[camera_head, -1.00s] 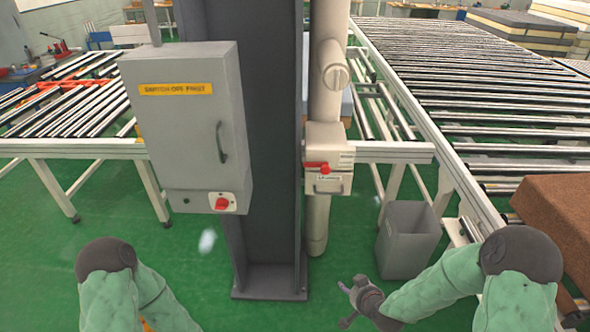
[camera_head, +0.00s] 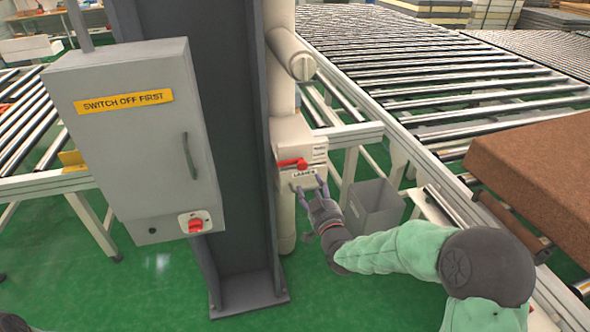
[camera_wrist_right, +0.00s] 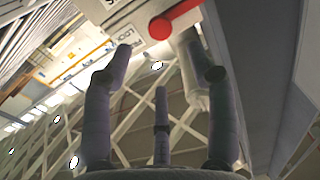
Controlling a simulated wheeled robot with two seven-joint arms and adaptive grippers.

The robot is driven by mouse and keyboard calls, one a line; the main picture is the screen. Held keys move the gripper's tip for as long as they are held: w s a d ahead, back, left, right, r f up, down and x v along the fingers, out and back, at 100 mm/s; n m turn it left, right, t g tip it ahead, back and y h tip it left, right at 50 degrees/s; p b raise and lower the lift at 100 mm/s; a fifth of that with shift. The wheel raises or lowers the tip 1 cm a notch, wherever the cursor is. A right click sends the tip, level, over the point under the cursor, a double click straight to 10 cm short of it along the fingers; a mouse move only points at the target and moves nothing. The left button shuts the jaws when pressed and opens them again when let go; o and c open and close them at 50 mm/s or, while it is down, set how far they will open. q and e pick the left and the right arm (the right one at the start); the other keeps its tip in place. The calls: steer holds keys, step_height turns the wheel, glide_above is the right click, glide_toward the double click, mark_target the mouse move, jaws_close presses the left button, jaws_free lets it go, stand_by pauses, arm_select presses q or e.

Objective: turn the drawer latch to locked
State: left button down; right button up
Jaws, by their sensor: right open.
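The drawer latch (camera_head: 291,163) is a red lever lying roughly level across the front of a small off-white drawer box (camera_head: 318,150) on the column. Its rounder end is at the right. A labelled drawer front (camera_head: 301,175) with a handle sits below it. My right gripper (camera_head: 311,187) is open and empty, its fingers pointing up just in front of the drawer front, below the latch. In the right wrist view the red latch (camera_wrist_right: 174,20) shows beyond and above the spread fingers (camera_wrist_right: 160,62), with no clear contact. My left gripper is out of view.
A grey cabinet (camera_head: 130,110) with a red switch (camera_head: 195,225) stands left of the dark column (camera_head: 225,120). A grey bin (camera_head: 375,207) stands behind my right forearm. Roller conveyors (camera_head: 440,85) and a brown mattress block (camera_head: 535,160) lie to the right.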

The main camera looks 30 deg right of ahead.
mark_target(303, 168)
steer(key=b+x, duration=0.1)
steer(key=x, duration=0.9)
steer(key=shift+a+f, duration=0.1)
jaws_close()
